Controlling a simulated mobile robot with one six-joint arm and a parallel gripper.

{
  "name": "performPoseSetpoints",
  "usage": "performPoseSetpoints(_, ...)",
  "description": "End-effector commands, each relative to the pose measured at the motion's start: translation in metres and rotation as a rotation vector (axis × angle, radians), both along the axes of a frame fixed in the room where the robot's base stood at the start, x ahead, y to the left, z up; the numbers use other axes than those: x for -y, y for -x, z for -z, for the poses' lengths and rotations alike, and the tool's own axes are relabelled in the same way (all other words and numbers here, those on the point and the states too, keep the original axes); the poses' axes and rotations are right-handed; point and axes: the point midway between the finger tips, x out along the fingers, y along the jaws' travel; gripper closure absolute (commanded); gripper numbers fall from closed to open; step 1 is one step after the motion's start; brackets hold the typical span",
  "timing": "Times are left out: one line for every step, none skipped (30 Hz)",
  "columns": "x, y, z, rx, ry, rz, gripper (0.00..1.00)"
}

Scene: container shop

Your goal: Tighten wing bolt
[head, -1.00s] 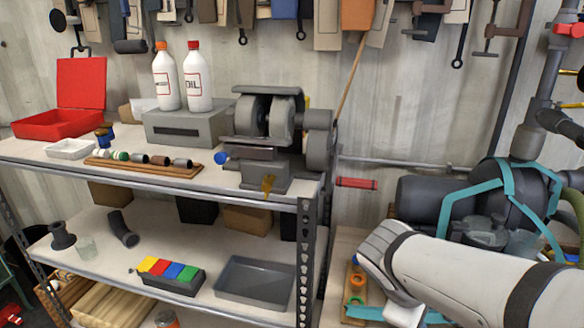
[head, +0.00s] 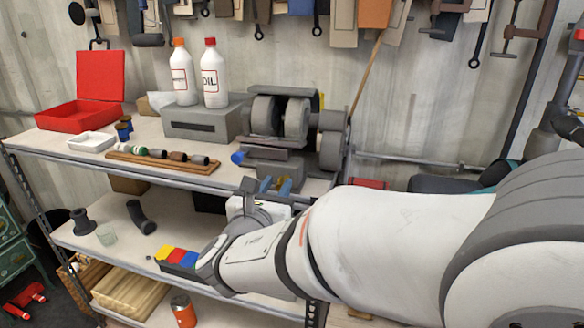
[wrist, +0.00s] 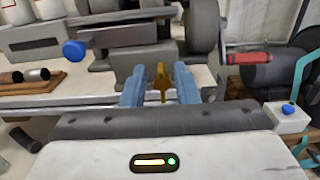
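The wing bolt (wrist: 161,80) is a small gold-brown piece on the front of the grey bench grinder's base, seen in the wrist view. The grinder (head: 285,125) stands on the right end of the upper shelf. My gripper (wrist: 160,88) has blue fingers, spread apart, one on each side of the wing bolt in the picture. I cannot tell how far the fingertips are from it in depth. In the head view my gripper (head: 275,186) is just in front of the grinder base, and the bolt is mostly hidden there.
A blue knob (wrist: 74,51) sticks out left of the bolt. A grey box (head: 200,122) with two bottles stands behind. A red-handled bar (wrist: 248,58) is at the right.

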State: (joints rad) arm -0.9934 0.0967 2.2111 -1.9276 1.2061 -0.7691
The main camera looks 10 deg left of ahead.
Motion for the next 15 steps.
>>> performPoseSetpoints(0.002, -0.01, -0.002, -0.001, 0.001, 0.005, 0.73)
performPoseSetpoints(0.002, -0.015, -0.002, -0.001, 0.001, 0.004, 0.73)
performPoseSetpoints(0.003, -0.02, -0.001, -0.002, 0.0, 0.004, 0.73)
performPoseSetpoints(0.003, -0.025, -0.001, -0.002, 0.0, 0.005, 0.73)
performPoseSetpoints(0.003, -0.028, -0.001, -0.001, 0.0, 0.004, 0.73)
performPoseSetpoints(0.003, -0.032, -0.001, -0.001, -0.001, 0.003, 0.73)
performPoseSetpoints(0.004, -0.035, -0.001, -0.002, -0.001, 0.003, 0.73)
performPoseSetpoints(0.004, -0.037, -0.001, -0.002, -0.001, 0.003, 0.73)
performPoseSetpoints(0.004, -0.04, 0.0, -0.002, -0.001, 0.003, 0.73)
performPoseSetpoints(0.004, -0.041, 0.0, -0.002, -0.001, 0.003, 0.73)
performPoseSetpoints(0.004, -0.042, 0.0, -0.002, -0.001, 0.003, 0.73)
performPoseSetpoints(0.004, -0.042, 0.0, -0.002, -0.001, 0.002, 0.73)
performPoseSetpoints(0.004, -0.043, 0.0, -0.001, -0.002, 0.002, 0.73)
performPoseSetpoints(0.004, -0.043, 0.0, -0.001, -0.002, 0.002, 0.73)
performPoseSetpoints(0.004, -0.043, 0.0, -0.001, -0.002, 0.002, 0.73)
